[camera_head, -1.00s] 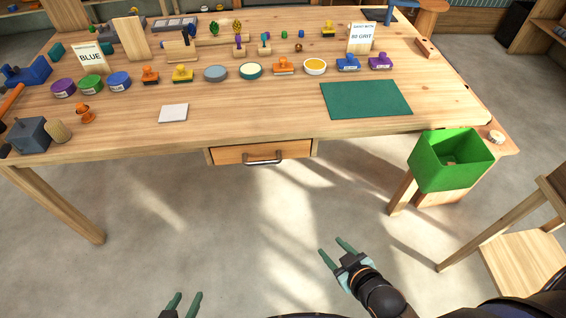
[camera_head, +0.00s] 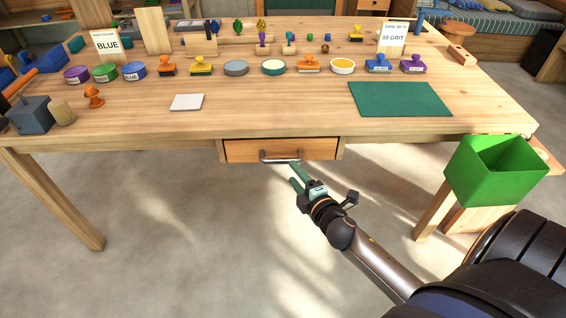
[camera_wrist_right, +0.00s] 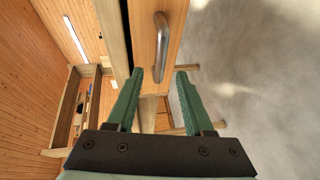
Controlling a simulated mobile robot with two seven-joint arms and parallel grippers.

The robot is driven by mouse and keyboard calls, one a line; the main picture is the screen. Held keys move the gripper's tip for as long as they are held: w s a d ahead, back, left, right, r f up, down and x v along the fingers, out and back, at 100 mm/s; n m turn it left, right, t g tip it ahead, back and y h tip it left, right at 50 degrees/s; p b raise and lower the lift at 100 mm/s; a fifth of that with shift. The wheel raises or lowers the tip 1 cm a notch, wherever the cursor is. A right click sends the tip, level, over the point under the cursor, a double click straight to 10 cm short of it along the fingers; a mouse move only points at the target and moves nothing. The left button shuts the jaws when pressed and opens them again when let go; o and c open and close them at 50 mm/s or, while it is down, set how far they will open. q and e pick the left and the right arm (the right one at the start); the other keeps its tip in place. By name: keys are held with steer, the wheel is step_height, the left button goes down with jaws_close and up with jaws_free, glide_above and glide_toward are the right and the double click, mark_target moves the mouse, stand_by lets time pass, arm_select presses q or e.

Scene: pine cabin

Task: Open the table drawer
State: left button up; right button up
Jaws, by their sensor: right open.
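The table drawer (camera_head: 240,151) is under the front edge of the wooden table (camera_head: 300,112) and looks shut. Its grey metal bar handle (camera_head: 281,158) is on its front. My right gripper (camera_head: 293,173) is open, with its green fingertips just below and close to the handle. In the right wrist view the handle (camera_wrist_right: 161,47) stands ahead of my open right gripper (camera_wrist_right: 157,78), nearly in line with the gap between the fingers. Nothing is between the fingers, and I cannot tell if they touch the handle. My left gripper is not in view.
A green bin (camera_head: 497,170) stands by the table's right end. Stamps, tins and a green mat (camera_head: 400,99) lie on the tabletop. The floor below the drawer is clear apart from my right arm.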

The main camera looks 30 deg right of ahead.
mark_target(284, 163)
steer(key=b+x, duration=0.1)
steer(key=x, duration=0.7)
steer(key=shift+c, duration=0.2)
steer(key=shift+s, duration=0.1)
jaws_close()
stand_by(1.0)
